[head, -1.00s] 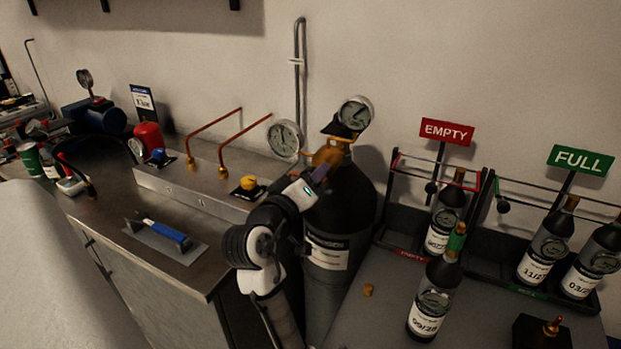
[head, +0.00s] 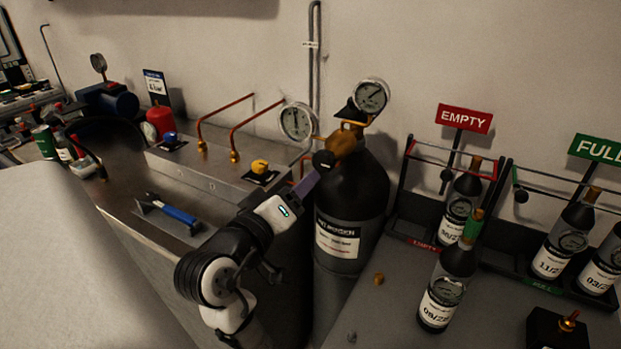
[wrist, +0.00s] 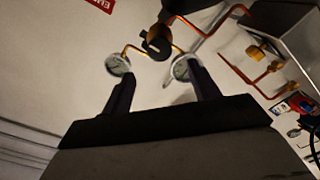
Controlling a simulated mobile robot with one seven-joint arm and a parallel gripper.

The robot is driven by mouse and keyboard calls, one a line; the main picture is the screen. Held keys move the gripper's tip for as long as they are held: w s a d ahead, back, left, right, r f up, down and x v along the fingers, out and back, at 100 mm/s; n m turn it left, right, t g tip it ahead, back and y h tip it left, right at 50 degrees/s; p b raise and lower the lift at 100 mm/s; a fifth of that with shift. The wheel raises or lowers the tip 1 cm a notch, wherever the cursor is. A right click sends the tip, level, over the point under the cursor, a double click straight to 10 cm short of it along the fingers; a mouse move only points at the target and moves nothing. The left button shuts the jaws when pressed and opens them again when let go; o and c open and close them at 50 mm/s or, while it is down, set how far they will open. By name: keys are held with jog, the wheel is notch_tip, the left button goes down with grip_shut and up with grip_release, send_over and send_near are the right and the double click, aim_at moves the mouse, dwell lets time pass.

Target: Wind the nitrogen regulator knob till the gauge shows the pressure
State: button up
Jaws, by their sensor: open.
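The nitrogen cylinder (head: 350,195) is black with a white label and a brass regulator (head: 343,145) on top. The regulator's black knob (head: 323,160) faces my gripper (head: 308,183). One round gauge (head: 297,121) is left of the regulator, another (head: 371,95) above right; their needles are too small to read. In the wrist view the knob (wrist: 155,43) lies ahead of my open gripper (wrist: 158,78), centred between the fingers and apart from them. The gauges (wrist: 117,64) and (wrist: 183,68) show beside the fingertips. A blue-topped placard (head: 157,87) reads in bar; its figure is unclear.
A steel bench (head: 125,225) with a yellow-knobbed valve (head: 260,168), copper pipes (head: 238,130) and a blue-handled tool (head: 170,212) lies left. A bottle (head: 447,285) stands on the right table, before racks signed EMPTY (head: 465,118) and FULL (head: 598,148).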

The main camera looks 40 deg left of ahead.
jog(key=shift+v, duration=1.6)
